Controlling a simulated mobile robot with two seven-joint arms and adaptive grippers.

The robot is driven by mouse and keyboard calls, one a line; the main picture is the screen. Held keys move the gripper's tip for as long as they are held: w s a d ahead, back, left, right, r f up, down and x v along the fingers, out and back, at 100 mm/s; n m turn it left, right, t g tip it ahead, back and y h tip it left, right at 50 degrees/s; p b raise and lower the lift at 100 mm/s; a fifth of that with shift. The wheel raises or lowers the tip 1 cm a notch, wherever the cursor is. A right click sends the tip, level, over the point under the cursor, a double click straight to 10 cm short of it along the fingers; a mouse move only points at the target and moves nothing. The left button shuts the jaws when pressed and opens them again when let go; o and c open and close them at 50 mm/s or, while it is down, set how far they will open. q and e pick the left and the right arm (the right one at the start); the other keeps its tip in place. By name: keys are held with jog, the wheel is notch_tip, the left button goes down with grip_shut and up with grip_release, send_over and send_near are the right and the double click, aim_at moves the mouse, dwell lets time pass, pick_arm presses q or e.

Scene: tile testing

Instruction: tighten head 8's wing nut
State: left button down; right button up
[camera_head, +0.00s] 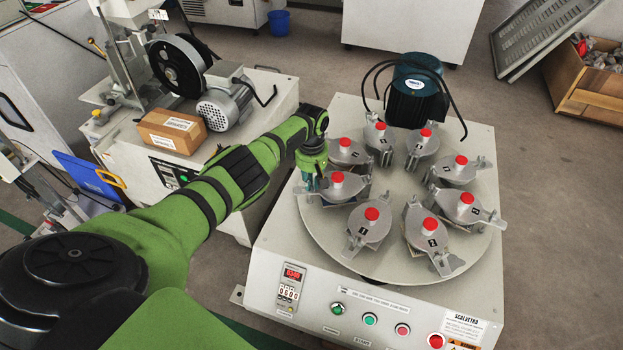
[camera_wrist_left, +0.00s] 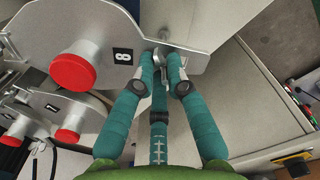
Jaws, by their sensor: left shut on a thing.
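Head 8 (camera_wrist_left: 85,40) is a grey metal plate with a red-capped knob (camera_wrist_left: 73,71) and a black label reading 8. It fills the upper left of the left wrist view. In the head view, head 8 (camera_head: 345,188) sits at the left side of the round turntable, right beside my gripper. My left gripper (camera_wrist_left: 161,64) points at the edge of head 8, its teal fingers shut on the small silver wing nut (camera_wrist_left: 160,55). The fingertips hide most of the nut. In the head view my left gripper (camera_head: 311,182) points down. My right gripper is not in view.
Several similar red-capped heads ring the turntable (camera_head: 385,270). A dark teal motor (camera_head: 417,90) with black cables stands behind them. The control panel (camera_head: 360,315) runs along the machine's front. A second machine with a cardboard box (camera_head: 171,131) stands left, behind my arm.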

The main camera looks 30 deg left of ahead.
pick_arm(q)
jog(key=shift+s+d+f+m, duration=0.1)
jog(key=shift+s+m, duration=0.05)
jog(key=shift+m, duration=0.25)
jog(key=shift+m+p, duration=0.45)
jog(key=shift+m, duration=0.55)
jog(key=m, duration=0.2)
jog(key=shift+s+m, duration=0.1)
jog(key=shift+m, duration=1)
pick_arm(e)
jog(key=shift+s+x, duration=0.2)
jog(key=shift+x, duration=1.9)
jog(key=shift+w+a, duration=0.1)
pick_arm(q)
jog(key=c, duration=1.2)
grip_release()
jog(key=shift+c, duration=0.2)
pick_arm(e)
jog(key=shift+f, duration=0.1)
